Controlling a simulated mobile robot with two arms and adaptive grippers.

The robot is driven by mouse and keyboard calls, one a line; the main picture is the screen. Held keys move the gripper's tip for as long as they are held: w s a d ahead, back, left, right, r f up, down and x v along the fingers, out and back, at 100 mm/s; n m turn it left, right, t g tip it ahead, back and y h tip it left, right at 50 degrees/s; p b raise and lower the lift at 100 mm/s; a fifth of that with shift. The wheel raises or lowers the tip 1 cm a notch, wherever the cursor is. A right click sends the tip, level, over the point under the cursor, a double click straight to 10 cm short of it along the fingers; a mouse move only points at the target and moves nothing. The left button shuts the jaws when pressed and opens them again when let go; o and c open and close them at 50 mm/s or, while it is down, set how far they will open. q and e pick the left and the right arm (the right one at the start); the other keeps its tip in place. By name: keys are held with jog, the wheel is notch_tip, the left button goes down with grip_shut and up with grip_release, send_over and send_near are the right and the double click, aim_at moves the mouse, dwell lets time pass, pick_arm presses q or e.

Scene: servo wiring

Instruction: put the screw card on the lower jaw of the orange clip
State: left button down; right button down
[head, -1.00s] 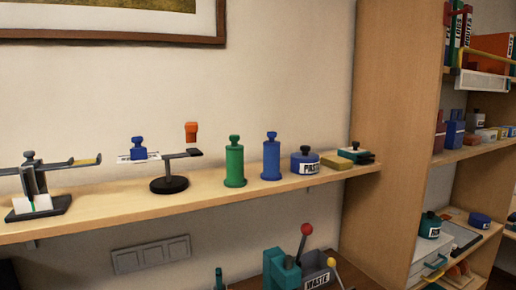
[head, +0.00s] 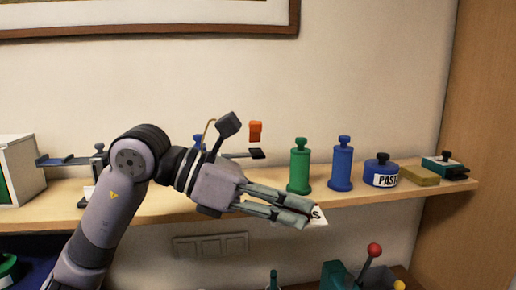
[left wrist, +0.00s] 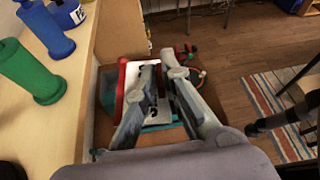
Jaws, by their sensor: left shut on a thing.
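The orange clip (head: 255,131) is above the shelf, behind my left gripper in the head view. Its orange upper part stands apart above a flat dark plate (head: 257,154), which appears to be the lower jaw. My left gripper (head: 308,215) reaches out in front of the shelf edge, below and right of the clip. Its fingers are shut on a small white card (head: 319,215) with dark lettering, only partly visible. The left wrist view shows the fingers around the white card (left wrist: 150,80). The clip's stand is mostly hidden by my left arm. My right gripper is not in view.
A red-knobbed lever (head: 374,250) rises below the shelf.

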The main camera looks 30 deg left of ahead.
pick_arm(q)
jog(key=s+a+r+n+t, duration=0.1)
jog(key=s+r, duration=0.2)
jog(key=r, duration=0.5)
jog(key=p, duration=0.8)
send_over(254, 153)
jog(key=s+d, duration=0.2)
jog(key=s, duration=0.1)
jog(key=shift+a+f+y, duration=0.3)
jog(key=shift+a+f, duration=0.05)
jog(key=shift+f, duration=0.3)
